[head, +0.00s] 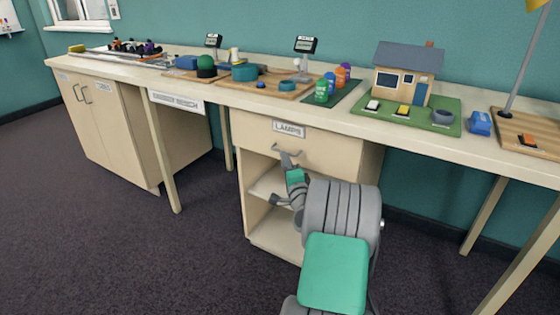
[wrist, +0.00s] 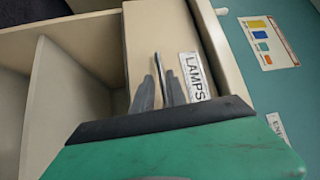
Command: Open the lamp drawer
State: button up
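The lamp drawer (head: 255,133) is in the upper part of the cream cabinet under the long bench, below the worktop. Its white LAMPS label (head: 289,129) shows in both views, turned on its side in the wrist view (wrist: 194,77). The drawer front looks flush with the cabinet in the head view. A thin grey handle (wrist: 161,75) shows in front of the drawer. My gripper (wrist: 157,90) is at the handle, with one dark finger on each side of it. The fingers are close together. I cannot tell whether they touch the handle. My arm hides part of the cabinet.
Open shelves (head: 268,185) lie below the drawer. A table leg (head: 163,160) stands left of the cabinet. Carpet (head: 110,235) is clear at left.

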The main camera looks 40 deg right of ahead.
jog(key=x, duration=0.5)
jog(key=shift+w+d+b, duration=0.1)
jog(key=shift+w+b, duration=0.2)
jog(key=shift+w, duration=0.05)
grip_shut()
dwell(1.0)
